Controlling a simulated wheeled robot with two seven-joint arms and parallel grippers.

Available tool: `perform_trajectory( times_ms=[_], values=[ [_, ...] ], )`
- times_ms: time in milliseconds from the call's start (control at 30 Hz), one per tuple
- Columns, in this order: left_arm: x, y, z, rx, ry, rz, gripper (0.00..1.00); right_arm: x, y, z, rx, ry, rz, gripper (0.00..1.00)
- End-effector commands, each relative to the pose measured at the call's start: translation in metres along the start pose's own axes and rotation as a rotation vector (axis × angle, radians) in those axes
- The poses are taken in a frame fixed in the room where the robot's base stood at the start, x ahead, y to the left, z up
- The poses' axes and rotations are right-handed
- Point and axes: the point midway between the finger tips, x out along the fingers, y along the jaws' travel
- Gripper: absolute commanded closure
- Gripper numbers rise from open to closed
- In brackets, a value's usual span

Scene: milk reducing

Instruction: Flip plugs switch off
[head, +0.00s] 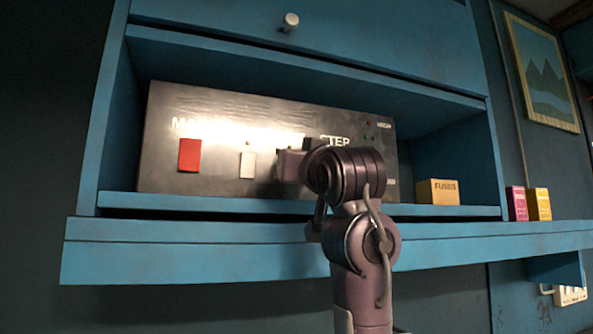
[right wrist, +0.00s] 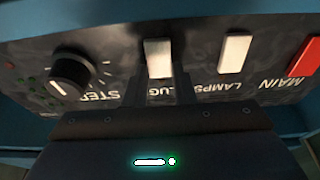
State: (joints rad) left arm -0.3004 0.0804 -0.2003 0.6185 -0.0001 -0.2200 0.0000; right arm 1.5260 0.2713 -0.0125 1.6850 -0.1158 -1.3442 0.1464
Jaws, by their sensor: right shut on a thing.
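The black control panel (head: 220,120) stands in a blue shelf niche. Its plugs switch (right wrist: 158,57) is a white rocker above partly covered "PLUGS" lettering in the right wrist view. In the head view this switch is hidden behind my right gripper (head: 289,165). My right gripper (right wrist: 160,84) is at the panel face with its fingers shut on the plugs switch, one on each side. Whether the switch is up or down is hard to tell. My left gripper is in neither view.
The white lamps switch (head: 248,164) and red main switch (head: 190,155) sit left of my gripper in the head view. A round step knob (right wrist: 72,75) is on the other side. A fuses box (head: 438,191) stands right of the panel. The shelf edge (head: 250,235) runs below.

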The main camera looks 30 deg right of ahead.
Motion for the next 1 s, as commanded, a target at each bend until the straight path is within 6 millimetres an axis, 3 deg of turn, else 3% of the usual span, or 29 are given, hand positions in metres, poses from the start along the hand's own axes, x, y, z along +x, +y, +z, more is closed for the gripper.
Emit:
perform_trajectory(
  times_ms=[133,167,333,667,1000],
  values=[
    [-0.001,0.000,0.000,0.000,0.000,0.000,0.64,0.000,0.000,-0.001,0.000,0.002,0.000,0.99],
    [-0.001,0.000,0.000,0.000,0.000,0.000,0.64,0.000,0.000,-0.001,0.000,0.002,0.000,0.75],
    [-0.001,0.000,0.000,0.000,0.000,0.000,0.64,0.000,0.000,-0.001,0.000,0.001,0.000,0.55],
    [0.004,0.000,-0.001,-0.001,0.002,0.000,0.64,-0.005,0.000,0.001,0.000,0.000,0.000,0.55],
    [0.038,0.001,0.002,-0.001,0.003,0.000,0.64,-0.059,0.000,0.004,0.001,0.003,0.000,0.55]
  ],
)
